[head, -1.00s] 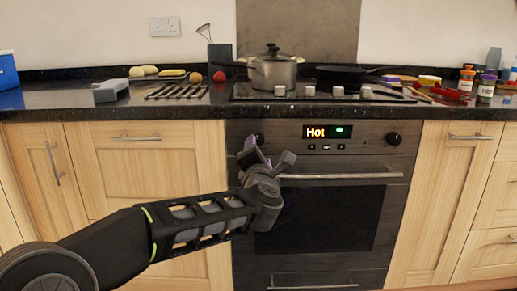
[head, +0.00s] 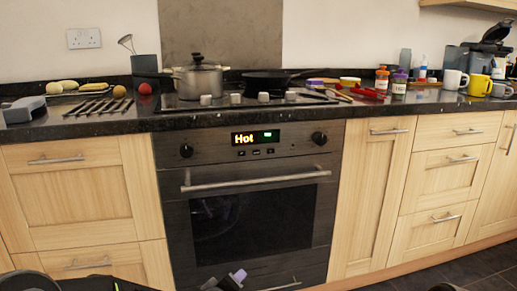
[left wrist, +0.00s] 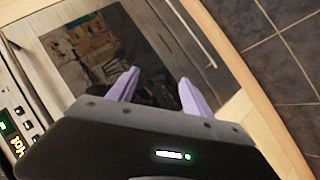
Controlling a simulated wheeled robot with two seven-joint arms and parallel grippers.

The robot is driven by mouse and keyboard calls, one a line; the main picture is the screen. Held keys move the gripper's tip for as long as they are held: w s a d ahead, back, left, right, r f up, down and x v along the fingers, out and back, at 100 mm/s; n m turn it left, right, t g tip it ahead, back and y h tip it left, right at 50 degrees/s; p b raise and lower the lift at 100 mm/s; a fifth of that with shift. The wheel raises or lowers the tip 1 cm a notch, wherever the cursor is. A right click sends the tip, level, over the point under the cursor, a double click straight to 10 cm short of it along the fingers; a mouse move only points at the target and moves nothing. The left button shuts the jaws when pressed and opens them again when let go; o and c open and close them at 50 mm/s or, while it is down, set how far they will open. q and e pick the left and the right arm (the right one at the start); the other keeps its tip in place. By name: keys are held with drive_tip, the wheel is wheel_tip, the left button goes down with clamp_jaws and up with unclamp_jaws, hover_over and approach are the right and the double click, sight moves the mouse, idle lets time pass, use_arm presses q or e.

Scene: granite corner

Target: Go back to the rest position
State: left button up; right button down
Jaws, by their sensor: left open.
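My left gripper (head: 232,279) is low at the bottom edge of the head view, in front of the lower part of the oven (head: 255,215). Only its tip area shows there. In the left wrist view its two pale purple fingers (left wrist: 158,90) stand apart with nothing between them. Beyond them that view shows the oven's dark glass door, tilted. The oven door is closed and its display (head: 255,137) reads "Hot" beside a green light. I cannot make out my right gripper in the head view.
The black granite counter (head: 130,122) runs above the oven, with a lidded pot (head: 199,80) and a black pan (head: 265,82) on the hob. Jars, mugs (head: 453,80) and a coffee machine (head: 485,50) stand at the right. Dark floor tiles (head: 480,270) are clear at the lower right.

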use_arm(q)
drive_tip(key=s+f+m+g, duration=0.5)
drive_tip(key=s+f, duration=0.9)
drive_tip(key=f, duration=0.3)
drive_tip(key=s+a+f+g+h, duration=0.1)
drive_tip(key=s+f+g, duration=0.2)
drive_tip(key=s+f, duration=0.45)
drive_tip(key=s+f+g, duration=0.2)
drive_tip(key=s+f, duration=0.2)
drive_tip(key=s, duration=0.7)
drive_tip(key=s+r+p, duration=0.2)
drive_tip(key=r+p, duration=1.7)
drive_tip(key=s+d+r+m+g+p, duration=0.1)
drive_tip(key=r+p, duration=1.7)
drive_tip(key=p, duration=0.1)
drive_tip(key=shift+s+d+r, duration=0.2)
drive_tip(key=shift+s+r, duration=0.15)
drive_tip(key=shift+r, duration=0.05)
use_arm(e)
drive_tip(key=s+a+r, duration=0.1)
drive_tip(key=r, duration=1.8)
drive_tip(key=s+r+g, duration=0.1)
drive_tip(key=s+r, duration=0.1)
drive_tip(key=r, duration=1.7)
drive_tip(key=shift+s+a+r+n, duration=0.25)
drive_tip(key=shift+a+n, duration=0.05)
drive_tip(key=shift+a, duration=0.1)
